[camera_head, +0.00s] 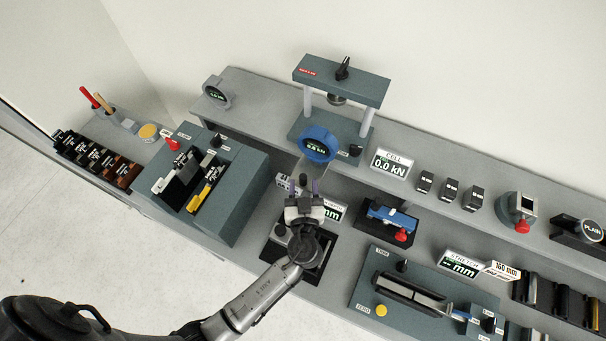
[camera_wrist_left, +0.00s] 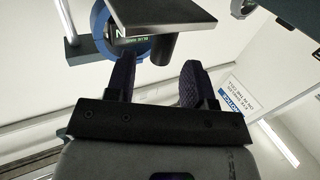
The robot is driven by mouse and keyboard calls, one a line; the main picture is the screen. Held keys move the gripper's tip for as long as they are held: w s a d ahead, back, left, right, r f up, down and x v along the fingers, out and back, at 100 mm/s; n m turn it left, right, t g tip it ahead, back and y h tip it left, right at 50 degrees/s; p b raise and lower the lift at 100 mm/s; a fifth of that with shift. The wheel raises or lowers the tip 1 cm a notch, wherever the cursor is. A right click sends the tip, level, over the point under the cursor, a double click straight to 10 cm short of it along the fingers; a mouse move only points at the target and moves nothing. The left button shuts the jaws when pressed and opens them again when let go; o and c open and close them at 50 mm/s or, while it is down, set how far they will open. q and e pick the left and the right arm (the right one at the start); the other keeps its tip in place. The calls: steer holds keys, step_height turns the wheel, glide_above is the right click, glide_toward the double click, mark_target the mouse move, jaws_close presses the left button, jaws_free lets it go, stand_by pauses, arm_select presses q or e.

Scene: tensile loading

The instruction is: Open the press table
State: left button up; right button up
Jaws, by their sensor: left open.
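The press (camera_head: 340,85) stands on the raised back shelf, with a dark top beam, two pale columns and a dark base. A black knob (camera_head: 343,68) sits on the beam, and a short round platen (camera_head: 336,99) hangs beneath it. A blue ring gauge (camera_head: 318,144) is at the front of the base; it also shows in the left wrist view (camera_wrist_left: 142,50). My left gripper (camera_head: 304,183) is in front of and below the ring, open and empty. In the wrist view its dark fingers (camera_wrist_left: 158,85) are apart, below a dark plate (camera_wrist_left: 165,14). My right gripper is not in view.
A blue clamp with a red knob (camera_head: 390,219) and a cell display (camera_head: 391,163) stand to the right. A stretch fixture (camera_head: 420,300) is at the front right. Partly visible displays lie beside my gripper.

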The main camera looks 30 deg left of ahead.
arm_select(q)
steer(key=b+v, duration=0.2)
steer(key=v, duration=0.6)
steer(key=shift+s+d, duration=0.2)
steer(key=shift+s, duration=0.15)
